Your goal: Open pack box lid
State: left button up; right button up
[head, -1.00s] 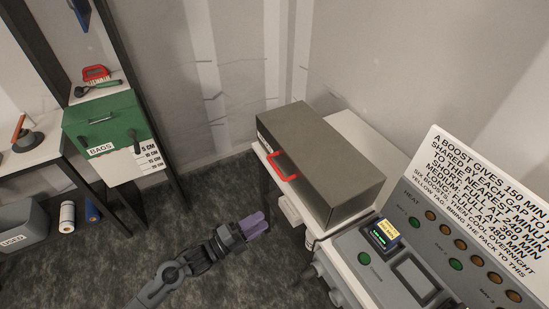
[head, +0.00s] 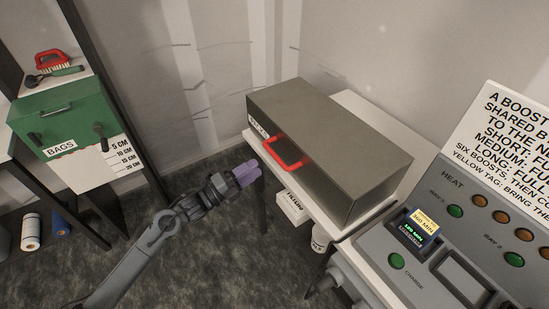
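The pack box (head: 335,145) is a long grey-brown box on a white-topped bench, with its lid shut. A red handle (head: 283,153) sits on its front face, and a white label, partly readable, is left of the handle. My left gripper (head: 250,172) has purple fingers and is just left of the red handle, apart from it in the picture. The fingers look close together, but the gap between them is not clear. No object shows in them. My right gripper is not in view.
A grey control panel (head: 460,235) with several buttons and a yellow-tagged pack (head: 421,228) stands at right, below a printed sign (head: 515,130). A green BAGS box (head: 65,115) is on the left shelf. A white carton (head: 291,207) sits under the bench. Open floor lies between.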

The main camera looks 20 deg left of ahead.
aim_at(275, 154)
pick_arm(q)
jog(key=b+x, duration=0.1)
jog(key=x, duration=0.7)
jog(key=shift+w+d, duration=0.2)
jog(key=shift+d, duration=0.05)
jog(key=shift+c, duration=0.3)
grip_shut()
